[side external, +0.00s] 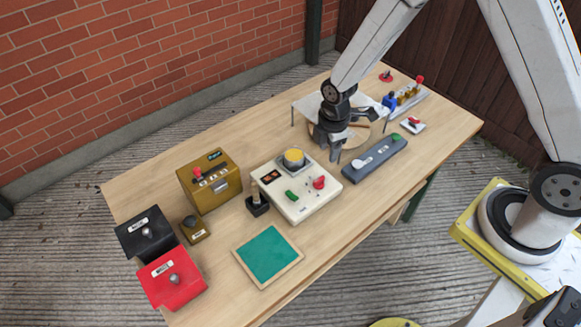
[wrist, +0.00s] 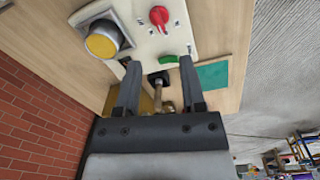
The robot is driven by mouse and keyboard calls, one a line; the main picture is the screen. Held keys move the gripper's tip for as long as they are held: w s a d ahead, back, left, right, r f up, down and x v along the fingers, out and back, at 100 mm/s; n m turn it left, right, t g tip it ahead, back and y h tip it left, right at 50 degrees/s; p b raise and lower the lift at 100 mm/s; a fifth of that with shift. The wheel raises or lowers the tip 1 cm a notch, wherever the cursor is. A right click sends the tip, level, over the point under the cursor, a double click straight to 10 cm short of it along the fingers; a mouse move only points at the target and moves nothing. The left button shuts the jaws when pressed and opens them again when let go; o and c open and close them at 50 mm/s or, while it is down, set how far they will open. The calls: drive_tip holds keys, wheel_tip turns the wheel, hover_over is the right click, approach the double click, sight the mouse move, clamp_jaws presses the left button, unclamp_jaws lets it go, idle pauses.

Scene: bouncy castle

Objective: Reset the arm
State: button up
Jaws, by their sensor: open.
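My gripper (side external: 339,146) is open and empty. In the side external view it points down over the table, just behind and right of the cream control box (side external: 305,206). The box has a yellow round button (side external: 294,156), a red knob (side external: 319,183) and a green switch (side external: 292,196). In the wrist view my two fingers (wrist: 158,88) stand apart. Between and beyond them show the cream box (wrist: 150,35) with its yellow button (wrist: 101,42) and red knob (wrist: 159,17), and the black joystick base (wrist: 158,78).
A brass box (side external: 210,180), black box (side external: 145,233), red box (side external: 172,280), joystick (side external: 257,203) and green pad (side external: 268,253) stand left.

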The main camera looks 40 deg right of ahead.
drive_tip(key=s+d+r+m+t, duration=0.2)
drive_tip(key=s+d+r+m, duration=0.2)
drive_tip(key=s+r+m, duration=0.7)
drive_tip(key=shift+s+r+m, duration=0.2)
drive_tip(key=shift+r+m, duration=0.65)
drive_tip(key=shift+m, duration=1.25)
